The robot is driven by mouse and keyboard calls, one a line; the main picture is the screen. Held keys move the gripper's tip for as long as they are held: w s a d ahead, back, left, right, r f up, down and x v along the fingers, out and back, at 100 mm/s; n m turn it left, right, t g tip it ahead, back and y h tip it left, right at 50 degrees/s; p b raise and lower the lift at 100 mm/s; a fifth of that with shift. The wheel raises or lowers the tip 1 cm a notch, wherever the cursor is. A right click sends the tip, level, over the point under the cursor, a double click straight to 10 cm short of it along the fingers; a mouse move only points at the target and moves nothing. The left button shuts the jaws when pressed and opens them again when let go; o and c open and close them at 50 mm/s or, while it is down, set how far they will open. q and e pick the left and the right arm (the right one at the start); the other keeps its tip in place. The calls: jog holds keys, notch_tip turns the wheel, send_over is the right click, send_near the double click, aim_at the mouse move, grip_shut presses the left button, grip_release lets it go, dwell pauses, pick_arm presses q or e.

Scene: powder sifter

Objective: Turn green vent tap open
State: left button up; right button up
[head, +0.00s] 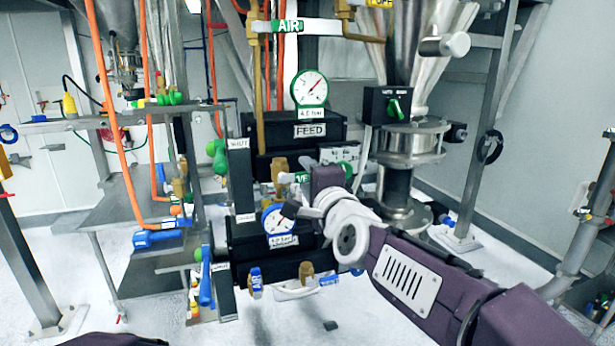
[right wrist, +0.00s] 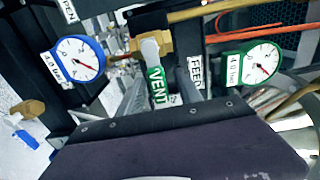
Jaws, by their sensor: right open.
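The vent tap's green VENT sleeve (right wrist: 157,84) shows in the right wrist view on a pale handle below a brass valve body. In the head view the tap's green label (head: 302,178) is partly hidden behind my right gripper (head: 326,178). My right gripper's grey fingers also show in the right wrist view (right wrist: 161,92), apart, one on each side of the sleeve. Whether they touch it I cannot tell. My left gripper is not in view.
The blue-rimmed gauge (head: 278,219) sits just below and left of the tap. The black FEED box (head: 300,131) with its green-rimmed gauge (head: 310,89) stands above. Blue-handled taps (head: 256,283) are lower down. Orange hoses (head: 105,90) hang at left.

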jog(key=shift+w+d+f, duration=0.1)
jog(key=shift+w+d, duration=0.1)
jog(key=shift+c, duration=0.6)
jog(key=shift+w, duration=0.1)
grip_shut()
jog(key=shift+f, duration=0.1)
jog(key=shift+f, duration=0.2)
dwell(0.3)
